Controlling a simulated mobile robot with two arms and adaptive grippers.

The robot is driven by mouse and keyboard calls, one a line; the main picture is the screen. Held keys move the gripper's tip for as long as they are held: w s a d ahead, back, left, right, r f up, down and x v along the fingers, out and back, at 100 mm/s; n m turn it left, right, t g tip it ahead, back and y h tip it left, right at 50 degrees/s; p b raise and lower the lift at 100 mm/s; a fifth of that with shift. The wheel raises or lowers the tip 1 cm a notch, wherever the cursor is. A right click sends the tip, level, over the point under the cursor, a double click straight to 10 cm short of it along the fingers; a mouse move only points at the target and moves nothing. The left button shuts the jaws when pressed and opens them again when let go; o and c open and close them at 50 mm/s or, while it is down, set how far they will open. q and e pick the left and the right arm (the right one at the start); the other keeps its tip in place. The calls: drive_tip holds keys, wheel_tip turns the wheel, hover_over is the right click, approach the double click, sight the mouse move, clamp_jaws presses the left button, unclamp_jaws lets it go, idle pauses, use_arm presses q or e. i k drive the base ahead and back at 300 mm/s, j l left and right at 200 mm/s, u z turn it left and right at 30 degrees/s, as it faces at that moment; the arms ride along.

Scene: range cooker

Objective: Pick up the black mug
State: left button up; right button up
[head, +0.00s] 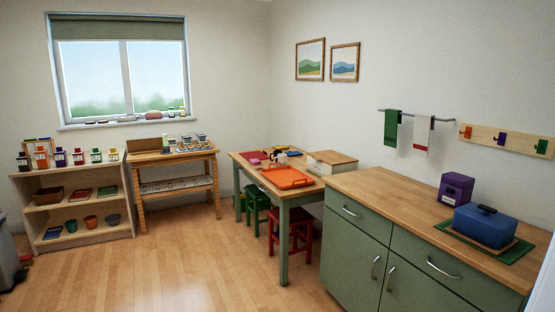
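I cannot make out a black mug in the head view. Several small items (270,154), some of them dark, sit at the back of the wooden table (284,196), but they are too small to tell apart. Neither of my grippers shows in this view.
A green cabinet (355,250) with a wooden top fills the right front. On it stand a purple box (456,189) and a blue container (485,228). A red stool (295,233) and a green stool (257,205) stand by the table. The wooden floor (190,275) in front is clear.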

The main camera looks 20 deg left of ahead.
sight(275, 153)
drive_tip(key=i+j+u, duration=0.65)
drive_tip(key=i, duration=0.25)
drive_tip(key=i+j+u, duration=0.1)
drive_tip(key=i+u, duration=0.2)
drive_tip(key=i, duration=0.2)
drive_tip(key=i+j+u, duration=0.2)
drive_tip(key=i, duration=0.9)
drive_tip(key=i+l+u, duration=0.2)
drive_tip(key=i, duration=0.85)
drive_tip(key=i+z, duration=0.35)
drive_tip(key=i, duration=0.2)
drive_tip(key=i+j+z, duration=0.1)
drive_tip(key=i+z, duration=0.25)
drive_tip(key=i, duration=0.15)
drive_tip(key=i+j+z, duration=0.35)
drive_tip(key=i, duration=0.2)
